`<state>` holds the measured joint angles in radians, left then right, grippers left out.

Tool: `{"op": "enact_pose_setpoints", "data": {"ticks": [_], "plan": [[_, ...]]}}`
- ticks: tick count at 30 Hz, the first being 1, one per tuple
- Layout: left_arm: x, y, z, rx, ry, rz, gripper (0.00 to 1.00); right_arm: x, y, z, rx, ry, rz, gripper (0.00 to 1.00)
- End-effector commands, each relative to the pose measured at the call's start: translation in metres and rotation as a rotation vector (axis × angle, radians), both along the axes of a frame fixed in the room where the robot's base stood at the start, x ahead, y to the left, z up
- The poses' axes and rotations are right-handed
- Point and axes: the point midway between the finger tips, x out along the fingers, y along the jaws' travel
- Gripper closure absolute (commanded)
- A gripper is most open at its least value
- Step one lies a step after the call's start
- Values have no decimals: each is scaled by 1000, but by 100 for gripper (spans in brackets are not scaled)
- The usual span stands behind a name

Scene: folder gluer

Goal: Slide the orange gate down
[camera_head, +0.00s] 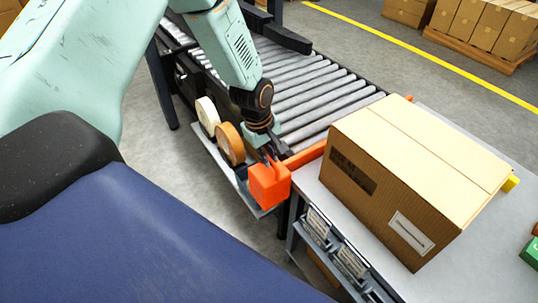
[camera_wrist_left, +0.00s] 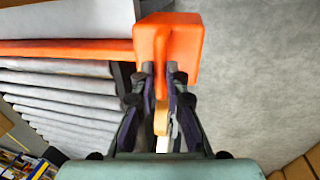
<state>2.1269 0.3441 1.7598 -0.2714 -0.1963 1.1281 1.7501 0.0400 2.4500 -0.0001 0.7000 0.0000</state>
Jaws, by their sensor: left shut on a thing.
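The orange gate is a bar (camera_head: 306,155) between the roller conveyor and the table, with an orange block (camera_head: 269,186) at its near end. In the left wrist view the bar (camera_wrist_left: 70,49) runs left from the block (camera_wrist_left: 182,45). A thin orange tab (camera_wrist_left: 160,82) stands out from the block. My left gripper (camera_head: 272,155) is at the block, and in the left wrist view its fingers (camera_wrist_left: 161,88) are shut around the tab. The fingertips are partly hidden in the head view. My right gripper is not in view.
A closed cardboard box (camera_head: 400,185) stands on the grey table (camera_head: 325,205), right of the gate. The roller conveyor (camera_head: 305,90) lies behind it. Tape rolls (camera_head: 230,143) sit on a side tray left of my gripper. Stacked boxes (camera_head: 490,35) stand far off.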

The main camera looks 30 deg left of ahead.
Motion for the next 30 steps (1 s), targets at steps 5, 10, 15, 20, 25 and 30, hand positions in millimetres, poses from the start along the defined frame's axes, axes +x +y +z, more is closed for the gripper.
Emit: {"op": "enact_pose_setpoints", "data": {"ticks": [5, 10, 15, 20, 25, 30], "plan": [[-1, 0, -5, 0, 2, 1, 100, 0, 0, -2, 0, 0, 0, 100], [-1, 0, -39, 0, 4, 1, 100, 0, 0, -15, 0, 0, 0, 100], [-1, 0, -54, 0, 3, 0, 100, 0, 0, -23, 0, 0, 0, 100], [-1, 0, -56, 0, 2, 1, 100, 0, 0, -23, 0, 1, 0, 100], [-2, 0, -56, -1, 6, -1, 100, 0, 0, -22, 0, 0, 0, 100], [-2, 0, -55, 0, 4, 0, 74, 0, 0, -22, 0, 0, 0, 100]]}}
